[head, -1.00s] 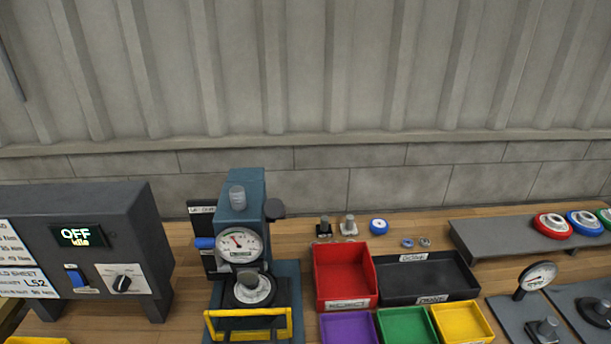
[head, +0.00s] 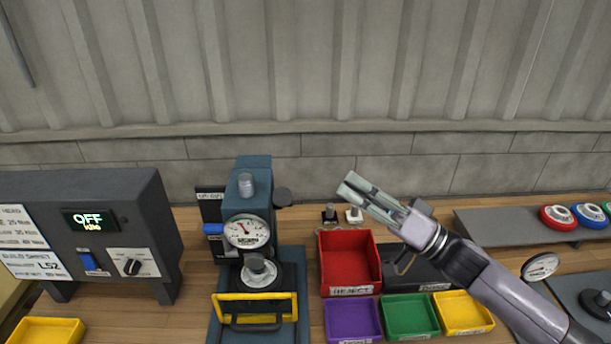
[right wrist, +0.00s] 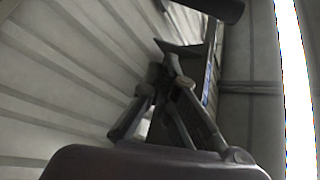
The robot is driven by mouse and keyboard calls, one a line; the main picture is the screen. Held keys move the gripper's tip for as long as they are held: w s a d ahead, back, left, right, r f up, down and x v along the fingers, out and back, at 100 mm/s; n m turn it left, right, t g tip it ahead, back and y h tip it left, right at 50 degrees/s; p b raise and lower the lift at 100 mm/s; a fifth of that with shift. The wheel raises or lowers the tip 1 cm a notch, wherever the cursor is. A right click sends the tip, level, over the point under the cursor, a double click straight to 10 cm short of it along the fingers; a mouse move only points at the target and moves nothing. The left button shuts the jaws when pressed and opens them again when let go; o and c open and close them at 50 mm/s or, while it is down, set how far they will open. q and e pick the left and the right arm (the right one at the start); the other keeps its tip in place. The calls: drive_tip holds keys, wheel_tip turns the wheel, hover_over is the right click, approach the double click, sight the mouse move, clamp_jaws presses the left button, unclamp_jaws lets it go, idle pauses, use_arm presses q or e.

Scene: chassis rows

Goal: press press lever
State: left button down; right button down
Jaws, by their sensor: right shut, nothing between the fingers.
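The teal press (head: 252,180) stands on the bench left of centre in the head view, with a white dial gauge (head: 246,231) on its front. A dark round knob (head: 282,197) sticks out at its upper right side; it looks like the end of the press lever, whose arm is mostly hidden. My right gripper (head: 352,186) is shut and empty, raised above the bench to the right of the knob and apart from it. Its fingers also show in the right wrist view (right wrist: 160,85), with dark shapes beyond them that I cannot tell clearly. My left gripper is out of view.
A yellow guard bar (head: 255,296) crosses the press's front. A red bin (head: 349,270) and purple, green and yellow bins stand to its right. A dark control box (head: 148,215) reading OFF is at left. Small parts (head: 330,214) stand behind the red bin.

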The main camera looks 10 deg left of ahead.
sight(285, 198)
drive_tip(key=r+g, duration=0.1)
drive_tip(key=s+d+r+n+g, duration=0.1)
drive_tip(key=g, duration=0.1)
drive_tip(key=shift+y, duration=0.3)
drive_tip(key=s+p+x, duration=0.1)
drive_tip(key=p+x, duration=0.4)
drive_tip(key=x, duration=0.5)
drive_tip(key=f, duration=0.1)
drive_tip(key=s+f+p, duration=0.1)
drive_tip(key=f, duration=0.1)
drive_tip(key=shift+s+f+p, duration=0.1)
drive_tip(key=shift+s+p, duration=0.2)
drive_tip(key=shift+p, duration=0.1)
